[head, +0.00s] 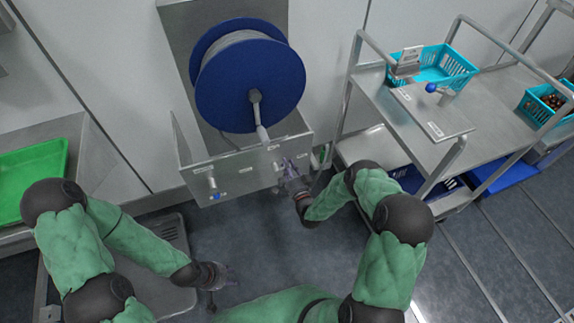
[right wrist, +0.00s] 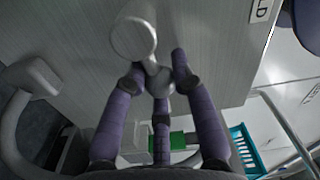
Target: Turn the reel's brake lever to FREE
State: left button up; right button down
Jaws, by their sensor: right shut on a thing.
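The reel (head: 245,85) is a blue-flanged spool with grey line, on a grey metal stand whose front panel (head: 235,175) carries small labels. The brake lever (right wrist: 133,42) is light grey, with a round boss and a short arm ending in a knob. My right gripper (right wrist: 160,85) has its purple fingers closed around the knob end. In the head view my right gripper (head: 287,170) is at the right part of the panel and largely covers the lever. A label ending in "LD" (right wrist: 262,9) is in the wrist view's upper right. My left gripper (head: 224,276) is low, away from the panel; its fingers are unclear.
A steel trolley (head: 440,115) with a turquoise basket (head: 445,66) stands at the right. A green tray (head: 35,170) is at the far left. Floor (head: 260,240) is open below the panel.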

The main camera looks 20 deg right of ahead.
jog(key=shift+d+f+m, duration=0.2)
jog(key=shift+f+m, duration=0.15)
jog(key=shift+m, duration=0.75)
jog(key=c, duration=1)
grip_release()
jog(key=shift+f, duration=0.1)
jog(key=shift+s, duration=0.15)
jog(key=s, duration=1.1)
jog(key=shift+s+d+f, duration=0.15)
jog(key=shift+s+f, duration=0.05)
jog(key=shift+s, duration=0.15)
